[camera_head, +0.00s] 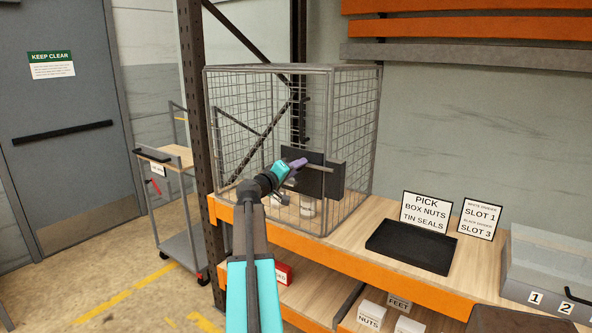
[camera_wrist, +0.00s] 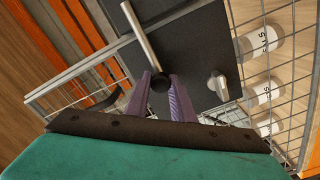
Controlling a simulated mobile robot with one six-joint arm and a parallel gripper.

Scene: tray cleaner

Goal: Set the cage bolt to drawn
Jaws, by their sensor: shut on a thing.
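The wire cage (camera_head: 328,68) stands on the bench, with a black plate (camera_head: 322,182) on its front. The cage bolt (camera_wrist: 142,33) is a grey metal rod across the black plate in the wrist view, with a dark round knob (camera_wrist: 158,82) at its near end. My gripper (camera_head: 300,163) is at the plate in the head view. In the wrist view its purple fingers (camera_wrist: 160,90) are shut on the knob, one on each side. Whether the bolt's far end sits in a keeper cannot be told. A grey latch-like piece (camera_wrist: 218,86) sits beside it on the plate.
Labelled white tins (camera_head: 307,206) stand inside the cage. To the right are a black tray (camera_head: 410,247), sign cards (camera_head: 426,212) and a grey numbered box (camera_head: 545,270). A rack post (camera_head: 194,100) and a cart (camera_head: 165,155) are at left. Boxes lie on the shelf below.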

